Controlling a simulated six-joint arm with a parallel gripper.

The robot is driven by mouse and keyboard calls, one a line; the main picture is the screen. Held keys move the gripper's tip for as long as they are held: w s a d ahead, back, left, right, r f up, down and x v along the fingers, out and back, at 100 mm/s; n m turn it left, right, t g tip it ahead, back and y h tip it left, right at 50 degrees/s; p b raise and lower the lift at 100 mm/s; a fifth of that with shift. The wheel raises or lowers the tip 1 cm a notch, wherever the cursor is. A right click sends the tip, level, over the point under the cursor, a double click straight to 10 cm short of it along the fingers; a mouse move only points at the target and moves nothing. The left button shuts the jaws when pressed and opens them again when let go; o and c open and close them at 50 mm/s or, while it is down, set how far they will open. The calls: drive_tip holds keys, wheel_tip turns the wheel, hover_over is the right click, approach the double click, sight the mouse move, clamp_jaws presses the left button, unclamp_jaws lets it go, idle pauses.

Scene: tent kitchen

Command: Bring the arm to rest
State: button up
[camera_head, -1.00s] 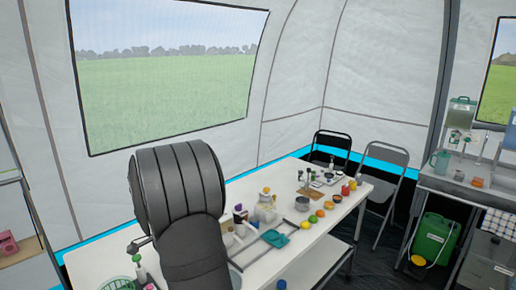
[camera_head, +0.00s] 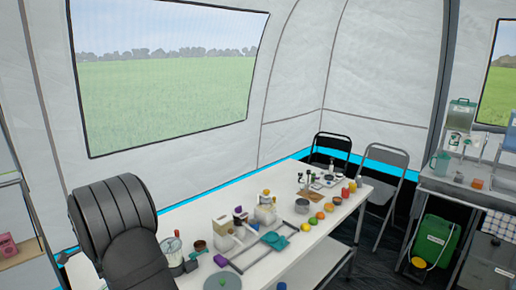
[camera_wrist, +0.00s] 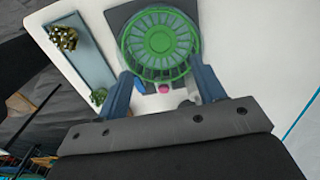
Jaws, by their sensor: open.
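My gripper (camera_wrist: 164,82) shows in the wrist view with its two blue fingers spread wide apart. Nothing is held between them. Beyond the fingertips a green slatted basket (camera_wrist: 160,42) stands on a dark grey mat (camera_wrist: 116,14) on the white table. I cannot tell how far above the table the fingers are. In the head view my dark arm fills the lower left, over the near left end of the table (camera_head: 313,246); the gripper itself is hidden there.
In the wrist view a blue-grey tray (camera_wrist: 84,52) with a gold item and greenery lies left of the basket, and a small pink thing (camera_wrist: 164,88) shows between the fingers. Bottles, bowls and fruit crowd the table's middle and far end. Two folding chairs (camera_head: 384,163) stand behind.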

wheel_tip(320, 180, down, 6)
drive_tip(key=shift+d+f, duration=0.1)
drive_tip(key=shift+d, duration=0.05)
idle(1.3)
drive_tip(key=shift+r, duration=0.65)
wheel_tip(320, 180, up, 4)
drive_tip(key=r, duration=0.1)
drive_tip(key=w+d+r, duration=0.1)
drive_tip(key=w+d, duration=0.1)
drive_tip(key=d, duration=1.3)
drive_tip(key=shift+w+d+r, duration=0.25)
drive_tip(key=shift+r, duration=0.15)
drive_tip(key=shift+a, duration=0.1)
